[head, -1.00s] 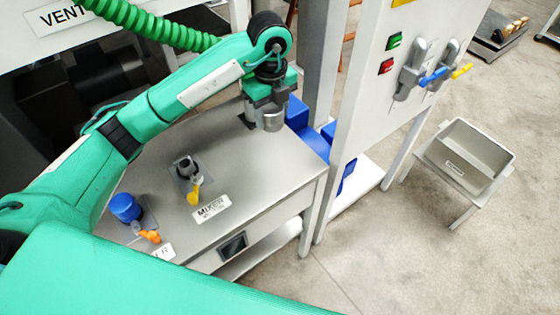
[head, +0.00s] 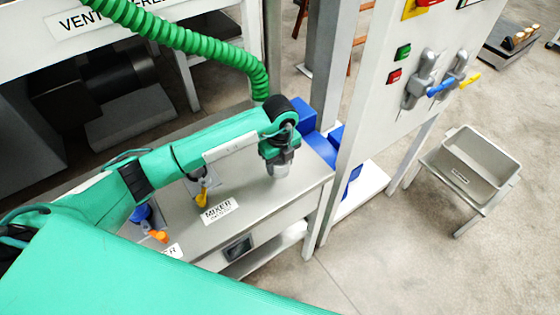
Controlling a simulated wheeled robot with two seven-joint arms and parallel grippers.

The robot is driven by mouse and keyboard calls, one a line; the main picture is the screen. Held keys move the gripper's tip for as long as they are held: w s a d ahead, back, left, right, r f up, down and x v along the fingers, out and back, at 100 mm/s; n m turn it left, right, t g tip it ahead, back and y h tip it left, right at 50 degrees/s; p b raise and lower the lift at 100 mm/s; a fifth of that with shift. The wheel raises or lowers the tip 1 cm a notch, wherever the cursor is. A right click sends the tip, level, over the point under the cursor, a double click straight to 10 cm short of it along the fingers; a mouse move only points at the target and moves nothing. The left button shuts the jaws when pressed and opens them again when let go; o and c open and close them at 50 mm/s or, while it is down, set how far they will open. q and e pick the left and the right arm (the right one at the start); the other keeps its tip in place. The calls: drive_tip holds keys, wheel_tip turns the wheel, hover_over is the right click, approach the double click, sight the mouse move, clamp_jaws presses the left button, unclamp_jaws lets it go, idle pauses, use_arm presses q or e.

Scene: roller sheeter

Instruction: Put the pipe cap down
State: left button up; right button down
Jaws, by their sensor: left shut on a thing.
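My left gripper (head: 279,157) points down over the right end of the steel table (head: 305,180). It is shut on a grey, round pipe cap (head: 279,170), which shows just below the wrist. The fingers are hard to make out against the cap. The cap is close above the bare table top or touching it; I cannot tell which. My right gripper is not in view.
A yellow-handled valve (head: 203,198) by the MIXER label (head: 218,212), and an orange-handled valve (head: 157,236) with a blue part (head: 140,214), stand left of the gripper. Blue bins (head: 315,138) and a white switch panel (head: 385,110) stand right. A grey tub (head: 470,165) stands farther right.

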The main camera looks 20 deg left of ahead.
use_arm(q)
drive_tip(key=shift+f, duration=0.25)
drive_tip(key=o, duration=1)
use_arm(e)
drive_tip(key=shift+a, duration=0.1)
use_arm(q)
drive_tip(key=shift+o, duration=0.2)
